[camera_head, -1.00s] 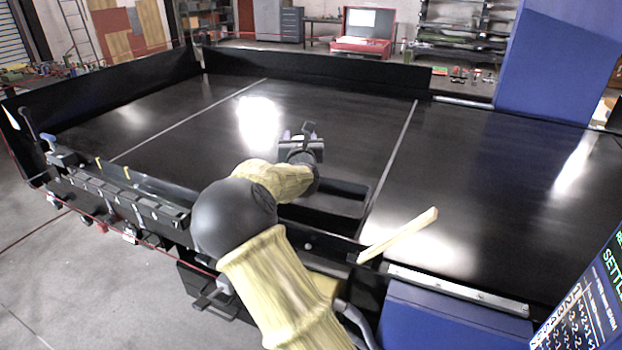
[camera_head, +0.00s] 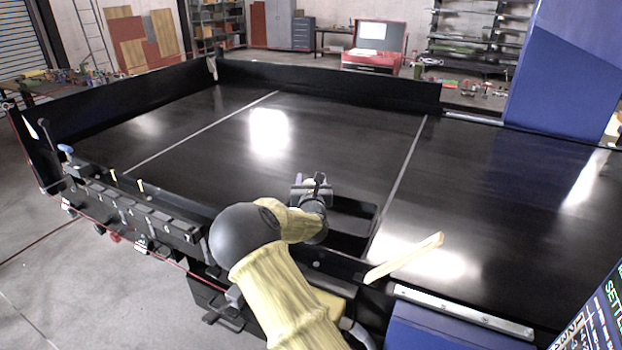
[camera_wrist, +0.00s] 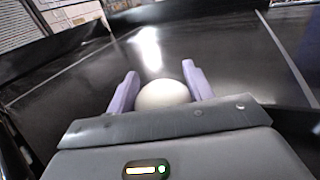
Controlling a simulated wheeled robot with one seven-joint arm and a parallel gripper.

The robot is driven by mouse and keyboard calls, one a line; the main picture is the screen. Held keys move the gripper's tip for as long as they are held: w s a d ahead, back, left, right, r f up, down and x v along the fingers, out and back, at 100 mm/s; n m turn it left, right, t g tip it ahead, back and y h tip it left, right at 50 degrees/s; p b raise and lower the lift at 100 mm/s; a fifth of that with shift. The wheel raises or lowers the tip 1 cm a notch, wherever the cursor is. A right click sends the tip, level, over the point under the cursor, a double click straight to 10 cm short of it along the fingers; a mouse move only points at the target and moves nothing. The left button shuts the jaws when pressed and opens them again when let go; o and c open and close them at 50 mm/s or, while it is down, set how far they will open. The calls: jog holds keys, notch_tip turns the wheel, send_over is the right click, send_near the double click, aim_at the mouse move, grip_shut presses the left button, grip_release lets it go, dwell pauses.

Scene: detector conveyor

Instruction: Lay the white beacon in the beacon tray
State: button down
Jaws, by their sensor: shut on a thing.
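The white beacon (camera_wrist: 163,94) is a pale rounded thing between the two purple fingers of my gripper (camera_wrist: 160,88) in the wrist view. The fingers are shut on it from both sides. In the head view my gripper (camera_head: 312,186) is above the black conveyor bed, at the left end of a black open tray (camera_head: 372,212), which I take for the beacon tray. The arm hides the near left part of this tray. The beacon is mostly hidden behind the gripper in the head view.
The black conveyor bed (camera_head: 200,150) is broad and bare, with raised black walls. A pale wooden bar (camera_head: 405,257) sticks up at the near edge, right of my arm. A blue housing (camera_head: 565,75) stands at the right. Several black compartments (camera_head: 135,210) line the left front edge.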

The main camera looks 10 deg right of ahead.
jog(key=shift+s, duration=0.1)
jog(key=shift+f, duration=0.1)
jog(key=c, duration=0.6)
grip_release()
jog(key=shift+r, duration=0.2)
jog(key=shift+s+f, duration=0.2)
jog(key=s+a+b, duration=0.2)
jog(key=s+b, duration=0.2)
jog(key=s, duration=0.7)
jog(key=shift+s+r+b, duration=0.15)
jog(key=shift+s+b, duration=0.05)
jog(key=shift+b, duration=0.15)
